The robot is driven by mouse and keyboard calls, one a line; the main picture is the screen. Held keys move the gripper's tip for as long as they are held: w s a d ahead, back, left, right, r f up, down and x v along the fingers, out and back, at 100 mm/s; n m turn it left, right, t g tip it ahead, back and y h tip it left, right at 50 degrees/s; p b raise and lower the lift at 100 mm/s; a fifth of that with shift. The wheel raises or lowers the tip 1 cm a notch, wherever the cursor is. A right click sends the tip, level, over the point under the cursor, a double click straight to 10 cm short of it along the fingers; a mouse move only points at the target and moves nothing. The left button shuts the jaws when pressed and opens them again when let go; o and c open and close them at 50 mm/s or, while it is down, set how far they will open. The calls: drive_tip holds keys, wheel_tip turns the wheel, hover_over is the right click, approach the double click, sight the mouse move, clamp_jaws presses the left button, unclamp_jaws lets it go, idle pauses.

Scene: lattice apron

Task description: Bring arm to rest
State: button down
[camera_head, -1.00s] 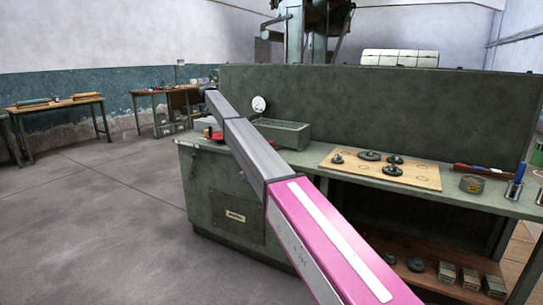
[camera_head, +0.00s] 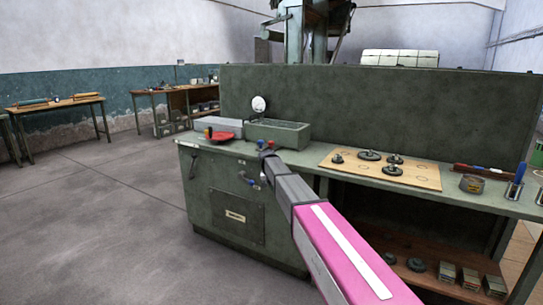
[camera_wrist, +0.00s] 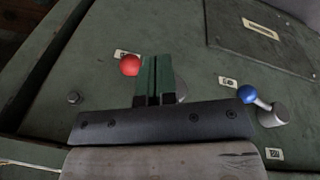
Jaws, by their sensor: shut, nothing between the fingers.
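My arm (camera_head: 340,255), grey and pink, reaches from the lower right of the head view toward the front edge of the green workbench (camera_head: 205,185). Its far end stops near that edge. I cannot make out the fingers of my gripper in the head view. In the wrist view my gripper (camera_wrist: 155,70) is shut and empty, its fingers close together in front of the bench's green front. A red ball knob (camera_wrist: 130,65) appears just left of the fingers; I cannot tell whether they touch. A blue ball knob (camera_wrist: 247,94) on a lever is to their right.
On the bench are a green tray (camera_head: 278,133), a red object (camera_head: 217,136), a wooden board (camera_head: 350,176) with dark round parts, and a tin (camera_head: 472,184). A tall green panel (camera_head: 380,110) stands behind. The floor (camera_head: 90,220) at the left is clear.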

drive_tip(key=s+d+f, duration=0.4)
drive_tip(key=s+d, duration=0.2)
drive_tip(key=s, duration=0.7)
drive_tip(key=s+d+f+g+y, duration=0.1)
drive_tip(key=s+d+f, duration=0.3)
drive_tip(key=s, duration=1)
drive_tip(key=s+d+f+n, duration=0.1)
drive_tip(key=s+d+f, duration=0.3)
drive_tip(key=s+d, duration=0.4)
drive_tip(key=s, duration=0.5)
drive_tip(key=shift+s+f+y, duration=0.3)
drive_tip(key=shift+f+y, duration=0.05)
drive_tip(key=shift+y, duration=0.05)
drive_tip(key=shift+d, duration=0.1)
